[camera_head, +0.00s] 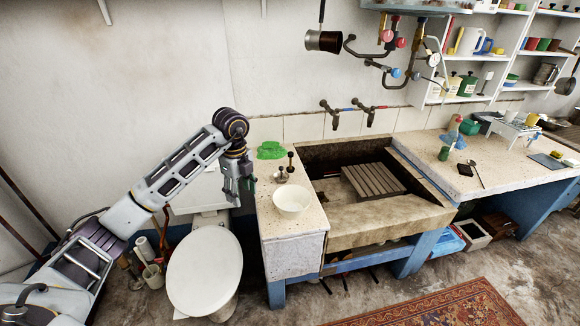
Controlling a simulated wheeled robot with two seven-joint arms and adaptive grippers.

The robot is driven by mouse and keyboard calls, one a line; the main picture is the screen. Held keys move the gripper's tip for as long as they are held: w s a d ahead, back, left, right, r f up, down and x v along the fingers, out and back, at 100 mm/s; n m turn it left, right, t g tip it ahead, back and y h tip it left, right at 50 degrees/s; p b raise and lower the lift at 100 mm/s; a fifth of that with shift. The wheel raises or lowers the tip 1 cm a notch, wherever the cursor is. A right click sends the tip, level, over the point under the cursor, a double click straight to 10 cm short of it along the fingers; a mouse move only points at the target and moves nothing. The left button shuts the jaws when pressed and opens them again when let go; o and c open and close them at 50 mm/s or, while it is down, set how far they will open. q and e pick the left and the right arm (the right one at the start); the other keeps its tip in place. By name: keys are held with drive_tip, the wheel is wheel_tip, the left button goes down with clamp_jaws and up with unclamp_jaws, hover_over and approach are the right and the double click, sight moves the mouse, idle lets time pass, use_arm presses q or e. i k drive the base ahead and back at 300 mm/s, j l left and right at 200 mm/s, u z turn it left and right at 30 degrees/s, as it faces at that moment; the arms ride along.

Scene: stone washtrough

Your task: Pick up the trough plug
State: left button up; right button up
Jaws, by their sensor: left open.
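My left arm reaches in from the left, and my left gripper (240,194) points down, open and empty, beside the left edge of the stone counter. To its right on the counter stand two small dark-knobbed objects: a nearer one with a pale metallic base (281,175) and a taller dark one (290,163). I cannot tell for certain which is the trough plug. The gripper is apart from both. The stone trough (390,222) is to the right, with a slatted wooden rack (373,180) in it. My right gripper is not in view.
A white bowl (292,199) sits in front of the knobbed objects, and a green item (270,150) lies behind them. A white toilet (204,270) stands below my left arm. Two taps (348,110) are on the wall above the trough. Pipes and shelves hang at the upper right.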

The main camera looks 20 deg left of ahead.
sight(291, 169)
drive_tip(key=i, duration=1.5)
